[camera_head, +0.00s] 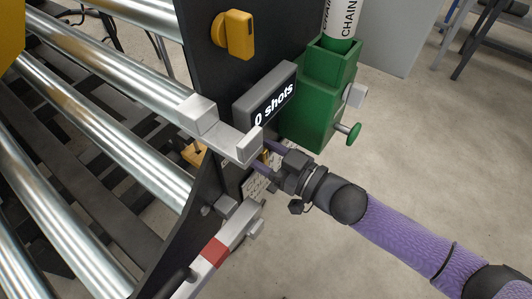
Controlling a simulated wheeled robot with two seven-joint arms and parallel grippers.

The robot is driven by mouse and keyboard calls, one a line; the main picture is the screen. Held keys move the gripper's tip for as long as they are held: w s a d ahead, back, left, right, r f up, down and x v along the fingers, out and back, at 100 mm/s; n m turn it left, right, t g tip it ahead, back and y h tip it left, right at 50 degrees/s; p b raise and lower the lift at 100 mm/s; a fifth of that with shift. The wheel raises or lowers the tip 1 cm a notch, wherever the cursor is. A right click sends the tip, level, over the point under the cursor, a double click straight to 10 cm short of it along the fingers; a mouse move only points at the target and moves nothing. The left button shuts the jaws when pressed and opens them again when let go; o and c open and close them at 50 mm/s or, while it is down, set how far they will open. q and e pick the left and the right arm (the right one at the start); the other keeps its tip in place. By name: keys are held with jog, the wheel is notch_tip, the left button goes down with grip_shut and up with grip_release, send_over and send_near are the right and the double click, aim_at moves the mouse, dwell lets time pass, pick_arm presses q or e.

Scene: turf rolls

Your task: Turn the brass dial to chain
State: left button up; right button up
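My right gripper (260,158) comes in from the lower right on a purple arm. Its two fingers reach toward the black side plate, just under the grey "0 shots" display. A small brass-coloured piece (265,156) shows between the fingers; it looks like part of the brass dial, but most of it is hidden by the gripper and a grey bracket. I cannot tell whether the fingers touch it or which mark it points to. My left gripper is out of view.
The "0 shots" display (266,97) sits above the gripper. A green box (316,110) with a green knob (354,133) holds a white tube marked "CHAIN" (342,20). A yellow knob (233,35) is higher up.

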grip_shut()
